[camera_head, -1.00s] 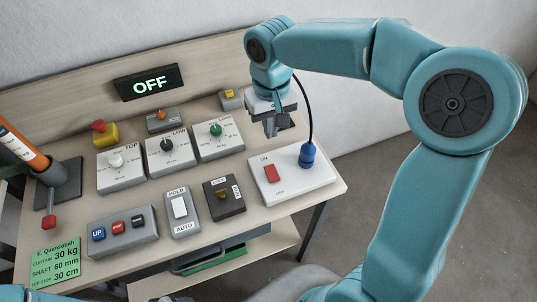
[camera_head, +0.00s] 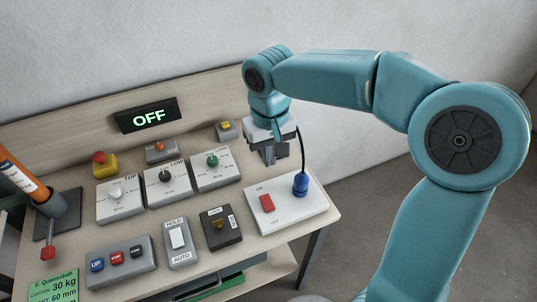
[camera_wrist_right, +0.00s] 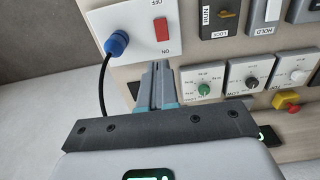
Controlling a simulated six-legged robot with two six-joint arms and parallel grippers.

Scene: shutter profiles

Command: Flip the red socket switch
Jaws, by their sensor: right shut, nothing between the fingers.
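The red socket switch (camera_head: 267,203) is a red rocker on a white socket box (camera_head: 298,213) at the right end of the bench, marked ON and OFF. The red switch also shows in the right wrist view (camera_wrist_right: 160,27). A blue plug (camera_head: 300,184) with a black cable stands in the box. My right gripper (camera_head: 268,158) points down, shut and empty, behind the switch and apart from it. In the right wrist view the right gripper's fingers (camera_wrist_right: 157,68) lie together, short of the box's ON edge. My left gripper is out of view.
A display (camera_head: 149,117) reads OFF. Several dial boxes, including one with a green knob (camera_head: 212,161), sit left of the gripper. The cable hangs close beside my right gripper.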

